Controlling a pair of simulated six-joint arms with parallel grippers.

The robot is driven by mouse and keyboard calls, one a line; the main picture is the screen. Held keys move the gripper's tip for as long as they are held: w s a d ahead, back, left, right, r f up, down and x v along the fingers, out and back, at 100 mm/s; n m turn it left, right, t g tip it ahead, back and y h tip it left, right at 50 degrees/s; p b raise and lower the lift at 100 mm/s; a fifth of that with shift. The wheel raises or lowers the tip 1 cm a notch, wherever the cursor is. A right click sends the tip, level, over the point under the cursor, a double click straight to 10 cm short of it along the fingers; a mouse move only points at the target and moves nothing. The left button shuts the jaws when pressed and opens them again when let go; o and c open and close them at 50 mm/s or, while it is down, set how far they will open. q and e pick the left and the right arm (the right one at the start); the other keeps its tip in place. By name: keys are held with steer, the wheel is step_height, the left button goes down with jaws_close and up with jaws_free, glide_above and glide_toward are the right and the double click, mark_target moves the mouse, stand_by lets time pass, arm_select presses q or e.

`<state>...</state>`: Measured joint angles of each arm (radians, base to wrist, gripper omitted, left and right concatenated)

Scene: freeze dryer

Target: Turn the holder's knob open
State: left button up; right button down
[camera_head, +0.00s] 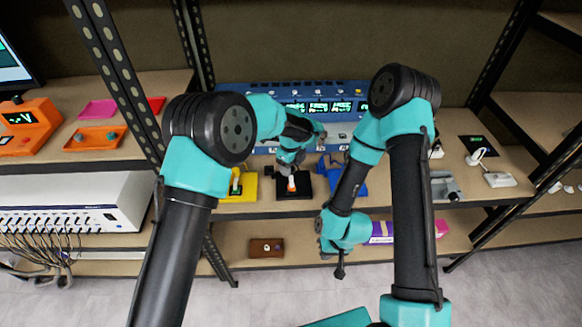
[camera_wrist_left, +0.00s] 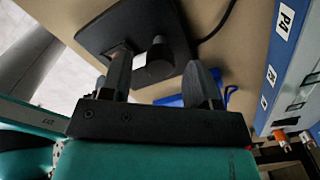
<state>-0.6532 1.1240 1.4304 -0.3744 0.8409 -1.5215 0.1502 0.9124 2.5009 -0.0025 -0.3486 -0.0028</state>
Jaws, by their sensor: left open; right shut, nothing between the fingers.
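The black holder (camera_head: 296,194) sits on the shelf below the blue instrument in the head view, with a small orange and white part (camera_head: 291,184) on it. My left gripper (camera_head: 289,174) is above this holder. In the left wrist view the holder's dark base (camera_wrist_left: 140,18) carries a round dark knob (camera_wrist_left: 157,52). My left gripper (camera_wrist_left: 160,64) is open, its fingers spread on either side of the knob in the picture. I cannot tell whether they touch it. My right gripper (camera_head: 339,272) is shut and empty, low in front of the shelves.
A yellow holder (camera_head: 241,188) stands left of the black one and a blue holder (camera_head: 328,174) right of it. The blue instrument (camera_head: 262,97) is behind them. A brown box (camera_head: 266,248) and a purple box (camera_head: 381,230) lie on the lower shelf.

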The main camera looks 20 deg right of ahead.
arm_select(q)
steer(key=shift+f, duration=0.5)
steer(key=c, duration=0.9)
